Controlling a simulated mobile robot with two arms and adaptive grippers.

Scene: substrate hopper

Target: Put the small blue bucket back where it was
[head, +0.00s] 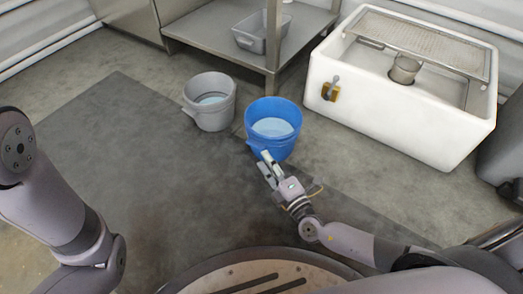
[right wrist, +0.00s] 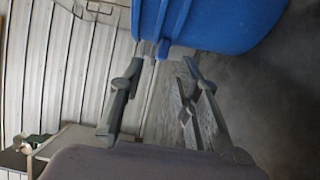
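The small blue bucket (head: 285,149) stands upright on the floor, with pale blue liquid showing inside. My right gripper (head: 267,163) is at its near side, low on the wall. In the right wrist view the bucket (right wrist: 220,25) fills the top, with a small blue tab at its lower left edge. The two fingers of my right gripper (right wrist: 163,68) are spread apart, with their tips close to this tab and nothing visible clamped between them. I cannot tell whether they touch the bucket. My left arm shows at the left of the head view, but its gripper is out of view.
A grey bucket (head: 213,118) with liquid stands just left of the blue one. A white basin (head: 400,112) with a mesh lid (head: 425,42) is at the right. A metal shelf (head: 215,47) holds a grey tub (head: 262,43) behind. The dark mat (head: 110,150) at left is clear.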

